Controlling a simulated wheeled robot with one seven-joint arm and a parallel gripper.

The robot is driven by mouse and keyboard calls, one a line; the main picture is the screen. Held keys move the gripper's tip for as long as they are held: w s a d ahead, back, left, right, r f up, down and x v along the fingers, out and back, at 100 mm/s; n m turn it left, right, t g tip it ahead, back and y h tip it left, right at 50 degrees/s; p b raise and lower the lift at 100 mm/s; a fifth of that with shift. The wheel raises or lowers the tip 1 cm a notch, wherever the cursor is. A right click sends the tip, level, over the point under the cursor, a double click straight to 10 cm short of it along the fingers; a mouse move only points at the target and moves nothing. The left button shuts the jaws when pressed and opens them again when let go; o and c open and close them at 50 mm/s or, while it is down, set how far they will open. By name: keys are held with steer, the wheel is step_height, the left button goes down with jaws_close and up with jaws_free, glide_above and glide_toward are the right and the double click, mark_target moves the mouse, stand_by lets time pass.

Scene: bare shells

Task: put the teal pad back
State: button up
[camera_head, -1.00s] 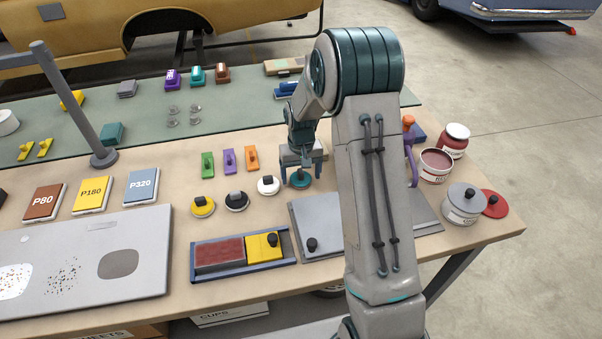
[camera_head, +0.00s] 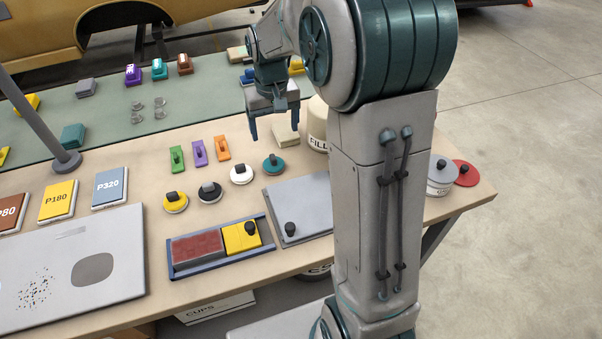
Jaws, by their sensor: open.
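The teal pad (camera_head: 273,164) is a round disc with a dark knob on top. It lies flat on the wooden bench at the right end of a row of round pads, to the right of the white pad (camera_head: 242,174). My gripper (camera_head: 274,135) is open and empty, its fingers pointing down. It is above and behind the teal pad in the picture, apart from it. The pad is in full view.
The black pad (camera_head: 210,192) and yellow pad (camera_head: 175,202) continue the row. A grey plate (camera_head: 305,205) with a dark knob and a blue tray (camera_head: 220,263) lie in front. A cream block (camera_head: 286,135) and a can labelled FILL (camera_head: 318,128) stand close to my gripper.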

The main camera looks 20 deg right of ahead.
steer(key=s+r+t, duration=0.2)
steer(key=s+r, duration=0.1)
steer(key=s, duration=2)
steer(key=shift+r, duration=0.15)
